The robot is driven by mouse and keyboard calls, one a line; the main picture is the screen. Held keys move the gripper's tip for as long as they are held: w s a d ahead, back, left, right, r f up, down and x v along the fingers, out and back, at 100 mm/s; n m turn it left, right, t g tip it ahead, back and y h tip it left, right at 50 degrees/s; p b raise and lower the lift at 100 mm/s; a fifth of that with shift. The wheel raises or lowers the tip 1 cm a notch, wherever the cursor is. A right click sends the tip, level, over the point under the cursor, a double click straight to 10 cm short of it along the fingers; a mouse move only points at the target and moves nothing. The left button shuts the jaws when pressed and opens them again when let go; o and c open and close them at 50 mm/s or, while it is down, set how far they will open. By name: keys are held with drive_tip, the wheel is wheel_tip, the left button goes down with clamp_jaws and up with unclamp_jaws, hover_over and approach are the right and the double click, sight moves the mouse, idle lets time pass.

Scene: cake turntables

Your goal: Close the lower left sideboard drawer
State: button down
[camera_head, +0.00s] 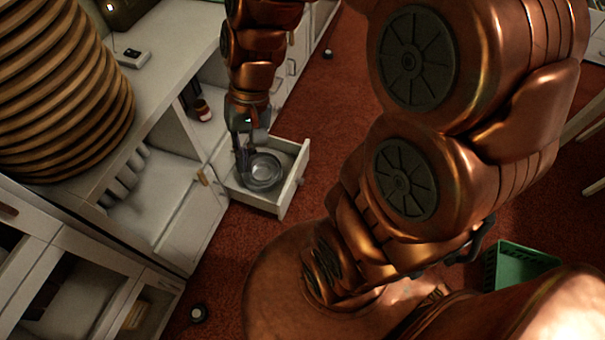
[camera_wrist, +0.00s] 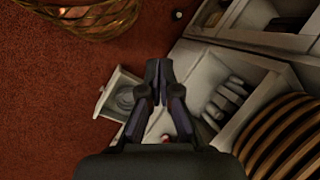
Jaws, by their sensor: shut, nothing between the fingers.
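The white sideboard (camera_head: 185,222) stands at the left in the head view. One of its drawers (camera_head: 294,182) is pulled out over the red floor. A round, clear or shiny bowl (camera_head: 263,171) sits inside this drawer. The open drawer also shows left of the fingers in the wrist view (camera_wrist: 104,101). My gripper (camera_head: 242,150) is shut and empty, pointing down at the drawer's inner, cabinet-side end beside the bowl. In the wrist view, my gripper (camera_wrist: 159,68) shows its fingers together. Whether it touches the drawer or bowl cannot be told.
A large ribbed brown object (camera_head: 62,95) stands on the sideboard's left side. An open compartment holds a small dark bottle (camera_head: 202,109). A green crate (camera_head: 518,262) is on the floor at right. A small round dark object (camera_head: 198,314) lies on the floor. Red floor before the drawer is clear.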

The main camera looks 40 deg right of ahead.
drive_tip(key=w+d+f+m+t+y+b, duration=0.1)
drive_tip(key=w+d+f+m+y+b, duration=0.2)
drive_tip(key=w+f, duration=0.6)
drive_tip(key=m+t+b, duration=0.8)
drive_tip(key=m+b, duration=0.6)
drive_tip(key=m, duration=0.2)
hover_over(296, 171)
drive_tip(key=s+a, duration=0.3)
drive_tip(key=s, duration=0.1)
wheel_tip(296, 171, down, 35)
drive_tip(key=s+d+f+m+h+b, duration=0.1)
drive_tip(key=s+d+f+m+b, duration=0.15)
drive_tip(key=s+d+f, duration=0.4)
drive_tip(key=s+d+f+m+h+b, duration=0.15)
drive_tip(key=d+f+m, duration=0.25)
drive_tip(key=f, duration=0.6)
drive_tip(key=shift+t, duration=0.4)
drive_tip(key=shift+w+a+r+b+x, duration=0.25)
drive_tip(key=shift+b+x, duration=0.35)
drive_tip(key=shift+x, duration=1.6)
drive_tip(key=shift+w+a+r+b+x, duration=0.1)
drive_tip(key=shift+w+r+b+x, duration=0.45)
drive_tip(key=shift+x, duration=1.65)
drive_tip(key=shift+w+a+r+b+x, duration=0.15)
drive_tip(key=shift+b+x, duration=0.55)
drive_tip(key=shift+x, duration=1.5)
drive_tip(key=shift+d, duration=0.1)
